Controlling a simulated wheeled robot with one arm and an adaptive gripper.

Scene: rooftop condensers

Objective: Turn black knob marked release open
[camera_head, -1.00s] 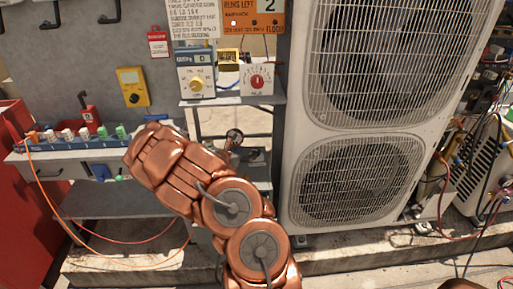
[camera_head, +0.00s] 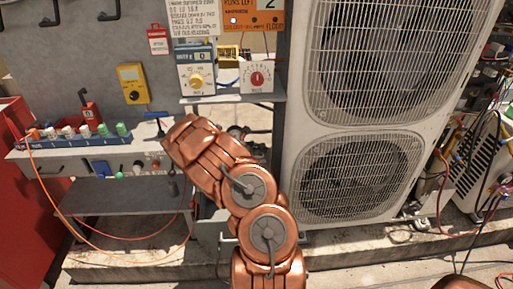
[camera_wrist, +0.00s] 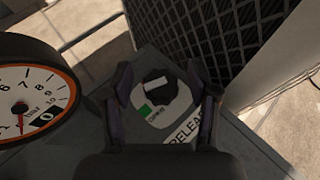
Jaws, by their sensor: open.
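The black release knob (camera_wrist: 154,84) shows in the wrist view, with a pale bar across its top. It sits on a light round plate with a green patch, and a label reading "RELEA" (camera_wrist: 186,131) lies beside it. My gripper (camera_wrist: 162,80) is open, with one dark finger on each side of the knob. I cannot tell whether either finger touches it. In the head view my copper-coloured arm covers the area of the knob, and the fingers are hidden there.
A round dial gauge (camera_wrist: 33,97) stands close on the left in the wrist view. The large condenser unit (camera_head: 380,130) rises to the right. A shelf with a meter (camera_head: 196,75) and a red-knobbed box (camera_head: 257,78) is behind my arm. A connector bench (camera_head: 65,148) is at left.

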